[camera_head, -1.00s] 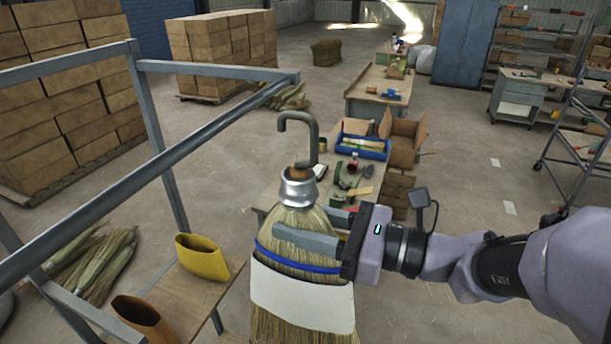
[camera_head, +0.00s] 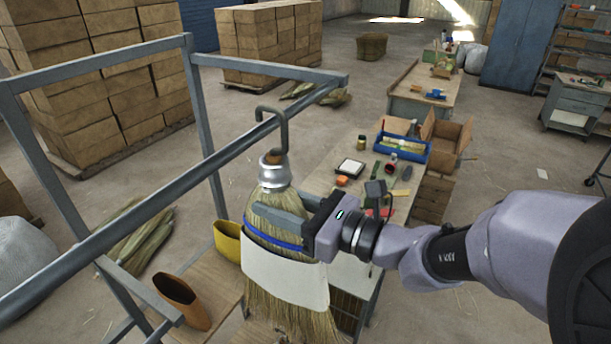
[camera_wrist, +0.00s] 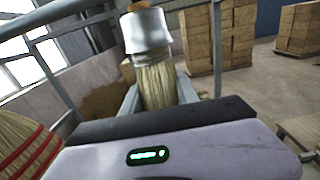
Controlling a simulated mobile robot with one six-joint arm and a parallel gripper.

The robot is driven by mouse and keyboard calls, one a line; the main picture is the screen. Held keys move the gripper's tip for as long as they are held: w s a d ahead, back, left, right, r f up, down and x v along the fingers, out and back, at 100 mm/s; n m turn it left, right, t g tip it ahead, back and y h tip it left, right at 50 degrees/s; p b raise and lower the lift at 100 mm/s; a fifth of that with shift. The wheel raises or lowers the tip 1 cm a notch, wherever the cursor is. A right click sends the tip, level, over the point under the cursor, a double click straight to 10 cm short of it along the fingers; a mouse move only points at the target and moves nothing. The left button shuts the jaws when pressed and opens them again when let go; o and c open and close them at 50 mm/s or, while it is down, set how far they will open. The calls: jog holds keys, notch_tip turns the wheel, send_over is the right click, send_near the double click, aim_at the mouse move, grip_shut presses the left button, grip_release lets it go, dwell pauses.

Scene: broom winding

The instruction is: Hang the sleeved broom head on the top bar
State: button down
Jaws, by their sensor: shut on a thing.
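The broom head (camera_head: 268,218) hangs upright, bristles down, with a metal collar (camera_head: 274,174), a blue band and a white sleeve (camera_head: 285,277). A grey hook (camera_head: 285,130) rises from its top. My gripper (camera_head: 287,212) is shut on the broom head just below the collar. The top bar (camera_head: 150,200) of the grey frame runs diagonally from lower left to upper right. In the head view the hook's bend overlaps the bar; I cannot tell whether it touches. The wrist view shows the collar (camera_wrist: 146,32) and bristles (camera_wrist: 157,84) between my fingers; the hook is out of view there.
A yellow sleeve (camera_head: 229,241) and a brown sleeve (camera_head: 184,300) stand on a low wooden shelf under the frame. A cluttered workbench (camera_head: 322,180) stands behind the broom. Another broom (camera_wrist: 25,150) with red bands shows at left in the wrist view.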

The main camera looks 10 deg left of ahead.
jog(key=shift+x, duration=1.35)
jog(key=shift+f+b, duration=0.95)
jog(key=shift+f, duration=0.25)
jog(key=c, duration=0.8)
grip_release()
jog(key=shift+c, duration=0.2)
